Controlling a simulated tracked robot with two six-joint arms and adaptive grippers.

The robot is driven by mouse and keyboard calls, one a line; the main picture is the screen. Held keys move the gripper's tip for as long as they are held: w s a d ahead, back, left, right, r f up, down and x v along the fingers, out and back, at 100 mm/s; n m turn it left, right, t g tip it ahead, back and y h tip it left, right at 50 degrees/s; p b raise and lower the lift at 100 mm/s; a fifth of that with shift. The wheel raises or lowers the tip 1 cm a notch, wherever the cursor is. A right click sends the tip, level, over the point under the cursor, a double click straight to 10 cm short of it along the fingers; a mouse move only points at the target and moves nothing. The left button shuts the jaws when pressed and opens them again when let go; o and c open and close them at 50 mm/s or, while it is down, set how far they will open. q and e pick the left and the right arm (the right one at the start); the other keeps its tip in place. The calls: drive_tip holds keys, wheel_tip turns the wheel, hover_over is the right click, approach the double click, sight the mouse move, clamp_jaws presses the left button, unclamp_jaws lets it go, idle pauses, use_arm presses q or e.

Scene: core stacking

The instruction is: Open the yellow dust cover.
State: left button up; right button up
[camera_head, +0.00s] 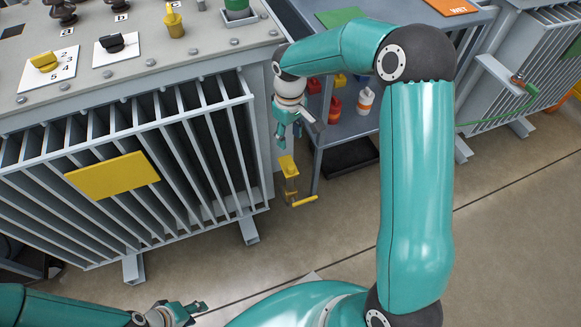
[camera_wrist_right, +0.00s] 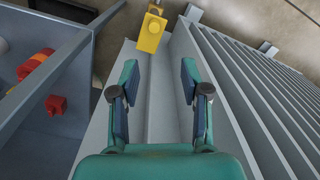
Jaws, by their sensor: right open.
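A yellow block-like cover (camera_head: 288,166) sits low beside the right end of the grey finned transformer, above a yellow lever (camera_head: 304,201). I cannot tell if it is the dust cover. In the right wrist view the yellow block (camera_wrist_right: 150,33) is beyond my fingertips, slightly left of centre, and apart from them. My right gripper (camera_head: 293,130) is open and empty, above the yellow block near the transformer's corner; its parted fingers also show in the right wrist view (camera_wrist_right: 159,82). My left gripper (camera_head: 190,311) is low at the bottom edge, far from the block; its jaw opening is unclear.
The finned transformer (camera_head: 252,52) fills the left side, with a flat yellow plate (camera_head: 113,176) on its front and knobs on top. A grey cart (camera_head: 346,128) with red and orange-white bottles stands close right of my right gripper. Open floor (camera_head: 510,215) lies at right.

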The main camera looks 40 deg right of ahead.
sight(291, 167)
drive_tip(key=f+b, duration=0.1)
drive_tip(key=f, duration=0.4)
drive_tip(key=f+b, duration=0.1)
drive_tip(key=f, duration=0.4)
drive_tip(key=f+b, duration=0.2)
drive_tip(key=f, duration=0.3)
drive_tip(key=shift+w+d+f, duration=0.2)
drive_tip(key=shift+d+f, duration=0.15)
clamp_jaws()
drive_tip(key=shift+a, duration=0.15)
